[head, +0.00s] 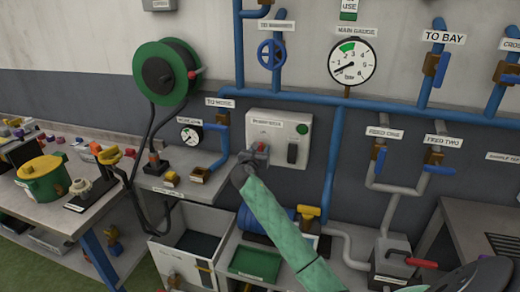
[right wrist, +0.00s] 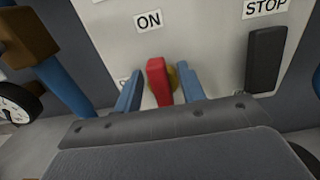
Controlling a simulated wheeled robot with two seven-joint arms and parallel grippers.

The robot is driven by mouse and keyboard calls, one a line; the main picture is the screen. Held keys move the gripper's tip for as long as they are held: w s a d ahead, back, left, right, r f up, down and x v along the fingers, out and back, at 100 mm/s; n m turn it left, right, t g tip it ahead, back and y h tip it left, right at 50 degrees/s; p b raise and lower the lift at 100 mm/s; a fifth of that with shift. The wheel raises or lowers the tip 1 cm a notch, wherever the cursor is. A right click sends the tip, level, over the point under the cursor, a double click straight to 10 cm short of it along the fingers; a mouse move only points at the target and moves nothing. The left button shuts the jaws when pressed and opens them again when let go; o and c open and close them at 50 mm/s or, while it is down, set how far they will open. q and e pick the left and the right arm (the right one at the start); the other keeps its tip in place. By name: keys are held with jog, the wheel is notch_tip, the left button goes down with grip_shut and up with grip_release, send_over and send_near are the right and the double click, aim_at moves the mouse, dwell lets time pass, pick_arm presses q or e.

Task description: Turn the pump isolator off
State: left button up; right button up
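The pump isolator's red handle (right wrist: 158,82) sits on a yellow disc on a pale wall panel (head: 262,124). In the right wrist view it stands nearly upright, its top below the ON label (right wrist: 148,21). Another label at lower left is mostly hidden by a finger. My right gripper (right wrist: 160,88) is at the panel with one blue finger on each side of the handle. A gap shows on both sides, so it is open around the handle. In the head view my right gripper (head: 254,160) largely covers the handle. My left gripper is not in view.
A black lever (right wrist: 266,58) under a STOP label is right of the handle on the panel. A blue pipe valve (head: 222,150) is close on the left, and a blue pipe (head: 329,165) runs down on the right. A shelf and bin (head: 190,240) lie below.

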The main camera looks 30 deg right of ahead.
jog(key=c, duration=0.7)
jog(key=shift+o, duration=0.2)
